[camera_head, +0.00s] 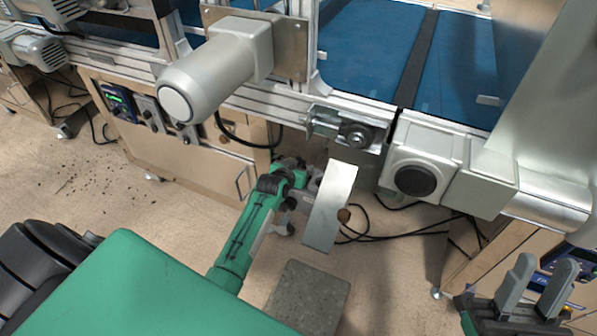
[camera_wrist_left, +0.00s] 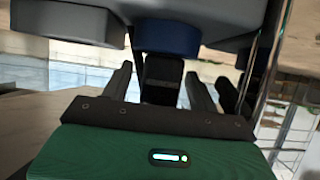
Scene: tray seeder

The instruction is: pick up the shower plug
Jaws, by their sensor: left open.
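I cannot clearly make out the shower plug in the head view. In the left wrist view a black ribbed block (camera_wrist_left: 162,80) stands between the fingers of my left gripper (camera_wrist_left: 160,90), below a dark blue round part (camera_wrist_left: 166,36); I cannot tell if it is the plug. The fingers are apart, with gaps on both sides of the block. In the head view my left gripper (camera_head: 292,208) is below the machine's edge, partly hidden by a pale metal plate (camera_head: 330,207). My right gripper (camera_head: 535,288) is at the lower right, its grey fingers apart and empty.
The machine with blue belts (camera_head: 365,50) fills the back. A grey motor (camera_head: 215,70) and a grey housing with a black disc (camera_head: 425,165) jut out over the floor. Black cables (camera_head: 390,236) lie on the floor. A grey block (camera_head: 307,297) stands at the front.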

